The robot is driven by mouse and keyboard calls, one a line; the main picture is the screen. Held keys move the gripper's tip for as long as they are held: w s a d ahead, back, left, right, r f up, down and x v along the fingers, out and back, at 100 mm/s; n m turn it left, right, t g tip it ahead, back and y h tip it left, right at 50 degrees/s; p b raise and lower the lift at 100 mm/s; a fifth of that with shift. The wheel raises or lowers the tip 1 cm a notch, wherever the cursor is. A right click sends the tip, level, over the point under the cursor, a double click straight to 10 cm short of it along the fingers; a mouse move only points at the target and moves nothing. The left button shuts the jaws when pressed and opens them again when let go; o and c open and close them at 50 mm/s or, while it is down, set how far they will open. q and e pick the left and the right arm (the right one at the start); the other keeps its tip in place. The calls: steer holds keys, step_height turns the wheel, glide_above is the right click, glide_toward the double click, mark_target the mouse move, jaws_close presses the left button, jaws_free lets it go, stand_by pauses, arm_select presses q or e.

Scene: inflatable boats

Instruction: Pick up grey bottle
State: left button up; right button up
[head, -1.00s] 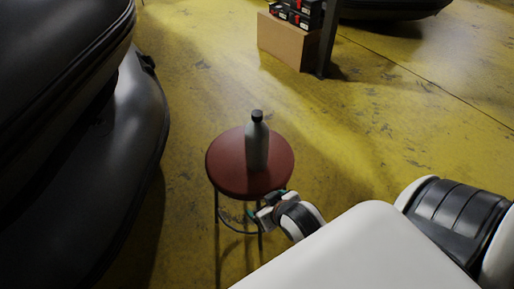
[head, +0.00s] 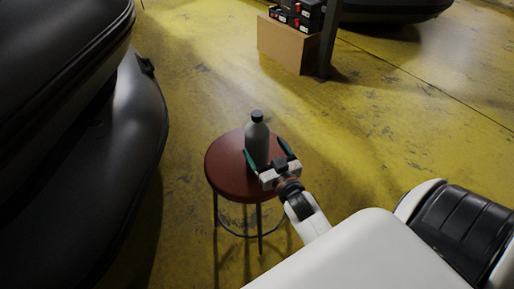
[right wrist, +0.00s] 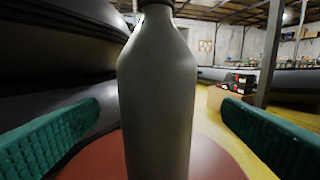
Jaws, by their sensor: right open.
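The grey bottle (head: 257,141) with a dark cap stands upright on a round red stool (head: 222,170). My right gripper (head: 266,157) is open at the bottle, coming from the lower right, with its green-padded fingers pointing towards it. In the right wrist view the bottle (right wrist: 157,95) fills the middle, between the two open fingers, with a visible gap on each side. Its base is cut off by the lower edge of that view. My left gripper is not in view.
Dark inflatable boats (head: 130,150) are stacked on the left, near the stool. A cardboard box (head: 285,45) with small boxes on top stands beside a dark post (head: 328,40) at the back. The yellow floor to the right is open.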

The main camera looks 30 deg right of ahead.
steer(key=w, duration=0.2)
steer(key=w+b, duration=0.1)
steer(key=w, duration=0.1)
steer(key=w+d, duration=0.1)
steer(key=w, duration=0.2)
steer(key=shift+f+b, duration=0.25)
steer(key=shift+b, duration=0.05)
steer(key=shift+a, duration=0.1)
steer(key=c, duration=1.1)
